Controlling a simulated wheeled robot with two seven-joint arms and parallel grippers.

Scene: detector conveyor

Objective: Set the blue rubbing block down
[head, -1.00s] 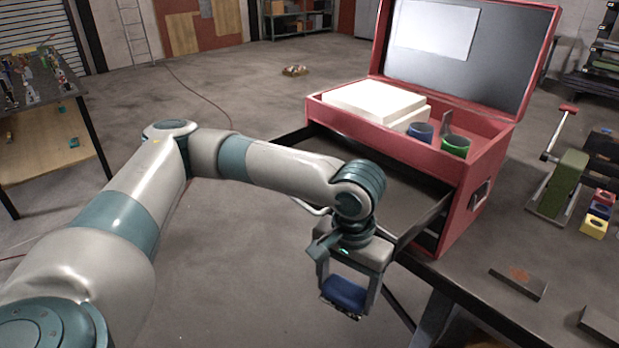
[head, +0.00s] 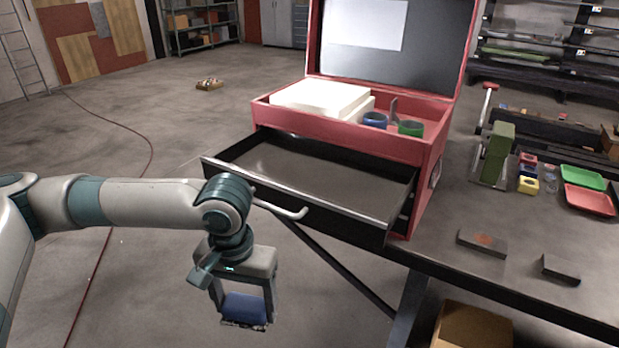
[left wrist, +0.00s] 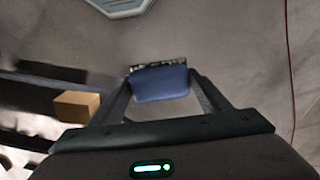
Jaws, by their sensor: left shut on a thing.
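The blue rubbing block (head: 245,308) is between the fingers of my left gripper (head: 244,318), which is shut on it. The gripper points down and hangs over the floor, in front of the open drawer (head: 320,180) and left of the bench edge. In the left wrist view the block (left wrist: 160,84) spans the gap between the two fingers (left wrist: 160,92), with a dark, speckled edge on its far side. Nothing touches the block from below. My right gripper is in neither current view.
A red toolbox (head: 425,158) with its lid up stands on the dark bench (head: 450,215); its drawer is pulled out empty. Green and red trays (head: 582,178) (head: 588,200) lie farther right. A cardboard box (head: 472,325) is below.

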